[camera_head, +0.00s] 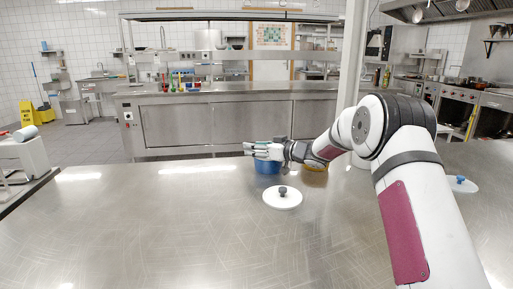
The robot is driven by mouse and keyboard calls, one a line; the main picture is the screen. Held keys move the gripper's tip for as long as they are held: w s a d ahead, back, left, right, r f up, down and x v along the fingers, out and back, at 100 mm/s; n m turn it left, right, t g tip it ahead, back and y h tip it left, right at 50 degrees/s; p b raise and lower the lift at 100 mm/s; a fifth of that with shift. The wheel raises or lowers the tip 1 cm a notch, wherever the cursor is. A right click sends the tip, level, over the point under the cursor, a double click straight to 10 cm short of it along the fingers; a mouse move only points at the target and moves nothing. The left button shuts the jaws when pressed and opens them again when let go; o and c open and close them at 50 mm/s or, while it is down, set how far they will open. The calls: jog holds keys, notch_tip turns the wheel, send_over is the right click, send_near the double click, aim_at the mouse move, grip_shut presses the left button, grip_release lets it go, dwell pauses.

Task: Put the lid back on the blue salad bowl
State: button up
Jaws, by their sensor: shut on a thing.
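The blue salad bowl (267,167) stands on the steel table, towards its far edge, partly hidden behind my gripper. My gripper (255,151) is at the height of the bowl's top, its fingers pointing left. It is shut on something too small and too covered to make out. A white round lid (282,201) with a dark knob lies flat on the table just in front of the bowl. Another pale lid (461,187) with a blue knob lies on the table at the right, beyond my arm.
A yellowish bowl (315,167) stands to the right of the blue bowl, partly under my arm. The steel table (140,220) is bare at left and front. A white post (352,60) rises behind my arm. A steel counter (215,122) stands across the aisle.

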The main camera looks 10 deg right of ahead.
jog(key=o, duration=1.1)
jog(key=shift+c, duration=0.2)
jog(key=shift+o, duration=0.4)
jog(key=o, duration=0.4)
jog(key=shift+r, duration=0.1)
jog(key=shift+r+p, duration=2.05)
jog(key=shift+r, duration=1.35)
grip_shut()
